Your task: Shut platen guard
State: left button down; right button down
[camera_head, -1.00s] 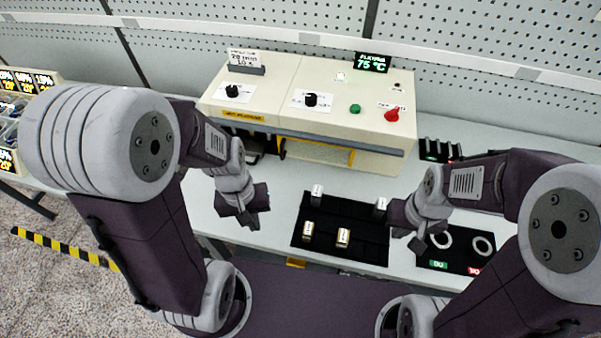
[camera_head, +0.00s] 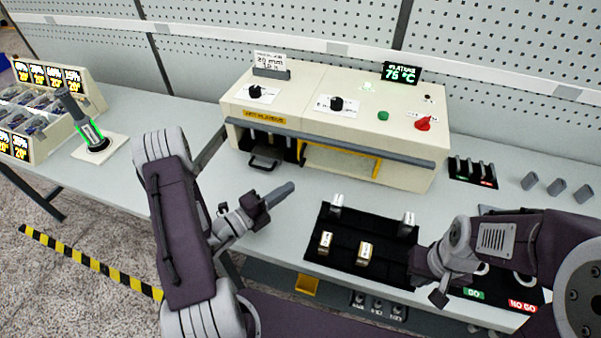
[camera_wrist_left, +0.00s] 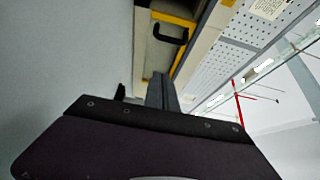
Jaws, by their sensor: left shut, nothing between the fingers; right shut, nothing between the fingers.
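The cream machine (camera_head: 395,165) has a yellow-framed guard (camera_head: 340,160) in its front opening. The guard stands toward the right of the opening, with a dark handle at its left edge. Left of it, dark slots and a black loop handle (camera_head: 265,163) are exposed. My left gripper (camera_head: 288,189) is shut and empty in front of the machine, below the guard, fingers pointing right; they are apart from it. In the left wrist view the shut fingers (camera_wrist_left: 161,92) point toward yellow bars and a black handle (camera_wrist_left: 170,37). My right gripper (camera_head: 438,297) is shut and empty at the mat's right.
A black mat (camera_head: 340,255) with small metal and brass blocks lies before the machine. A GO/NO GO board (camera_head: 495,297) is partly behind my right arm. A spindle on a pale base (camera_head: 98,148) stands left.

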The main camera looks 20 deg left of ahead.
pick_arm(q)
jog(key=shift+d+r, duration=0.25)
jog(key=shift+d, duration=0.15)
pick_arm(e)
jog(key=shift+s+d+r, duration=0.2)
jog(key=shift+s, duration=0.05)
pick_arm(q)
jog(key=p+x, duration=0.1)
jog(key=x, duration=0.7)
jog(key=shift+w+d, duration=0.2)
jog(key=shift+w, duration=0.1)
pick_arm(e)
jog(key=shift+w+r, duration=0.1)
jog(key=shift+r, duration=0.4)
pick_arm(q)
jog(key=a, duration=0.1)
jog(key=w+a, duration=0.1)
jog(key=shift+w+a+p, duration=0.2)
jog(key=shift+a+p, duration=0.15)
jog(key=shift+p, duration=0.05)
pick_arm(e)
jog(key=shift+r, duration=0.25)
pick_arm(q)
jog(key=shift+w+a, duration=0.1)
jog(key=shift+a, duration=0.45)
pick_arm(e)
jog(key=shift+a, duration=0.15)
pick_arm(q)
jog(key=shift+d, duration=0.1)
